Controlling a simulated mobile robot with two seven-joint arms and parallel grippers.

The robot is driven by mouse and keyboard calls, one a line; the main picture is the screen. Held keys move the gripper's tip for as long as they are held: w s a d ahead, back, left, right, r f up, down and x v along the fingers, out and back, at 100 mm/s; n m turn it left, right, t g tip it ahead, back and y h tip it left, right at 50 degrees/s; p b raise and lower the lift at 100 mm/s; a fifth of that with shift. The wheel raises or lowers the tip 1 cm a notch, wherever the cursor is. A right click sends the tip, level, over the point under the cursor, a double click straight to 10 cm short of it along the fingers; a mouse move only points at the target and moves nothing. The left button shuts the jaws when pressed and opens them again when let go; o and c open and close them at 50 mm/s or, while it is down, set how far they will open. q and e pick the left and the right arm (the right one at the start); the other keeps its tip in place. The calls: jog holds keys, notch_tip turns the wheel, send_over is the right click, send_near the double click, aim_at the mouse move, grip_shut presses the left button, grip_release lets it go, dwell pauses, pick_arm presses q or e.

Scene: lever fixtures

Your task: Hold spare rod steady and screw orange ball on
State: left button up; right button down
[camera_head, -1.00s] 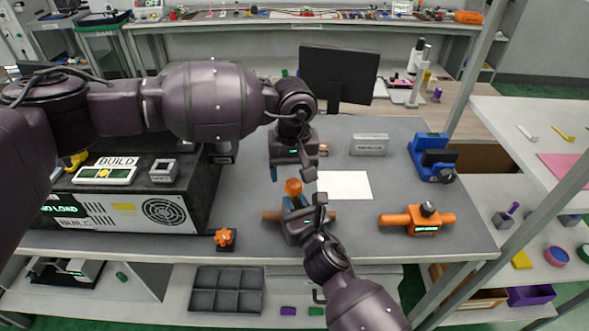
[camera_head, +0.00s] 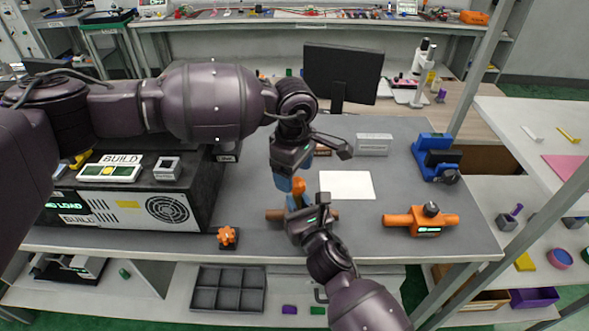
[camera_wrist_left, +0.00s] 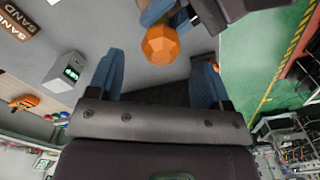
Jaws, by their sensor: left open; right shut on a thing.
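The orange ball (camera_head: 299,187) is just below my left gripper (camera_head: 291,188), whose blue fingers point down at it. In the left wrist view the faceted ball (camera_wrist_left: 160,44) shows beyond the space between the two blue fingers, which are spread apart. A short rod-like stem shows behind the ball. The brown rod (camera_head: 274,215) lies sideways low over the bench and shows on both sides of my right gripper (camera_head: 296,206). My right gripper is shut, its fingers close under the ball. What its fingertips clasp is largely hidden, as is the joint between ball and rod.
An orange fixture with a black knob (camera_head: 424,221) and a blue fixture (camera_head: 436,160) stand to the right. An orange star knob (camera_head: 227,236) is near the front edge. A black panel box (camera_head: 185,180) is at left. A white sheet (camera_head: 347,185) lies flat behind the right gripper.

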aim_at(300, 178)
pick_arm(q)
jog(key=shift+f, duration=0.15)
dwell(0.3)
jog(key=shift+f, duration=1.35)
jog(key=c, duration=1.2)
jog(key=m, duration=0.5)
jog(key=shift+w+d+m, duration=0.15)
jog(key=shift+w+m, duration=0.05)
jog(key=shift+m, duration=0.2)
jog(key=m, duration=0.6)
jog(key=shift+d, duration=0.2)
jog(key=m, duration=0.5)
jog(key=shift+d+m, duration=0.2)
jog(key=shift+m, duration=0.2)
jog(key=m, duration=0.5)
jog(key=shift+s+d, duration=0.15)
